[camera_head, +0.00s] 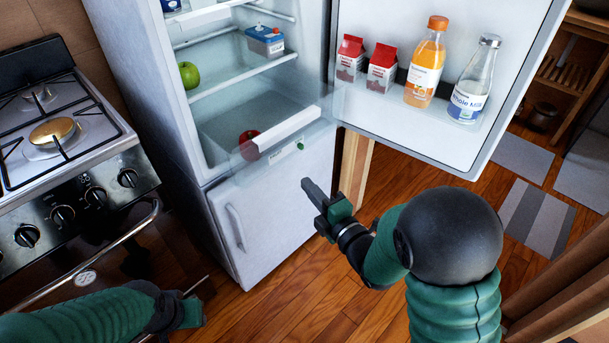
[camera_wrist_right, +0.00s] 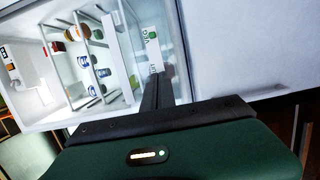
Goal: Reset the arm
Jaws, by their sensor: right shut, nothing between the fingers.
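My right arm comes in from the lower right of the head view. Its gripper (camera_head: 318,196) is shut and empty, in front of the open fridge (camera_head: 225,110), below the pulled-out clear drawer (camera_head: 285,135). In the right wrist view the shut fingers (camera_wrist_right: 155,85) point toward the fridge interior. My left arm shows at the lower left of the head view, in front of the oven, with its gripper (camera_head: 195,300) near the oven handle. Whether the left fingers are open or shut is not clear.
The fridge door (camera_head: 430,130) stands open to the right, holding two red cartons, an orange juice bottle (camera_head: 426,65) and a milk bottle (camera_head: 474,85). A red apple (camera_head: 249,143) is in the drawer, a green apple (camera_head: 188,74) on the shelf. A stove (camera_head: 60,130) stands left.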

